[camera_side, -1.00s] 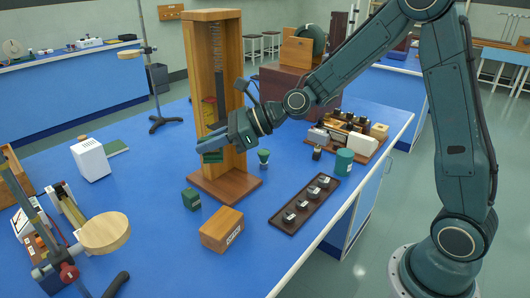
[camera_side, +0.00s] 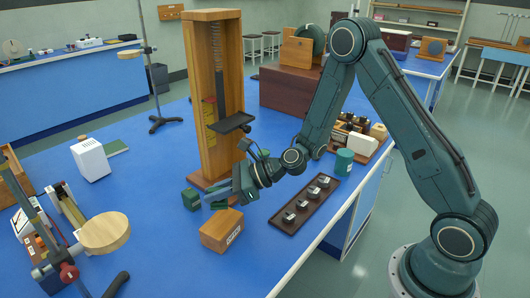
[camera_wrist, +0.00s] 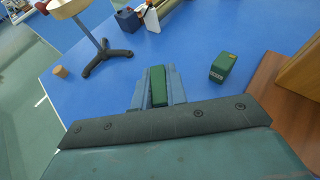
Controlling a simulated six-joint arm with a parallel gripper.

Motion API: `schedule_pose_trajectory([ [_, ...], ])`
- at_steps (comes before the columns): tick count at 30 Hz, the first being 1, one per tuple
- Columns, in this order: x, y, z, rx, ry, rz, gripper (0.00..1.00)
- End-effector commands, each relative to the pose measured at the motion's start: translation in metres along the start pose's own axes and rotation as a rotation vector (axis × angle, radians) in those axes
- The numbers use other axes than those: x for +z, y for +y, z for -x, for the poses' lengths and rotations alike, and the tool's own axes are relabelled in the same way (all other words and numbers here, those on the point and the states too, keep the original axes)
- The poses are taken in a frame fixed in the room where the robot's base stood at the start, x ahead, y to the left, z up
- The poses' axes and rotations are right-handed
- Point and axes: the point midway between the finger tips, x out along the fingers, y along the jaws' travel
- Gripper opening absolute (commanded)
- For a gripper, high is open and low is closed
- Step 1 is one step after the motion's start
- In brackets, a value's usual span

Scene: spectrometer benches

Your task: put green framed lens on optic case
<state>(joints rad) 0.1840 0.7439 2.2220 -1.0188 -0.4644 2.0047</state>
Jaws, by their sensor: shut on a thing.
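My gripper (camera_side: 216,198) is shut on the green framed lens. In the wrist view the lens (camera_wrist: 158,86) is a narrow dark green piece between the two fingers (camera_wrist: 157,88), seen edge-on, so its glass does not show. In the side view my gripper is low over the bench, just above and behind a wooden box with a white label (camera_side: 221,231), which looks like the optic case. I cannot tell whether the lens touches the box. The box cannot be made out in the wrist view.
A small green block (camera_side: 191,199) stands left of my gripper and shows in the wrist view (camera_wrist: 222,66). A tall wooden column (camera_side: 217,95) with a dark shelf (camera_side: 233,123) rises behind. A dark tray (camera_side: 283,221) of small parts lies right.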

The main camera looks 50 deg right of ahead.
Motion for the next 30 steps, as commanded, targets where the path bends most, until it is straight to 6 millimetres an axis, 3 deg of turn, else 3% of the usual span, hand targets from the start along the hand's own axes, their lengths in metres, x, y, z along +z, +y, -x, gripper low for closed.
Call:
schedule_pose_trajectory([
  [14,-0.014,0.0,-0.006,0.0,-0.002,0.0,0.0],
  [30,-0.047,0.0,-0.02,-0.001,-0.001,0.0,0.0],
])
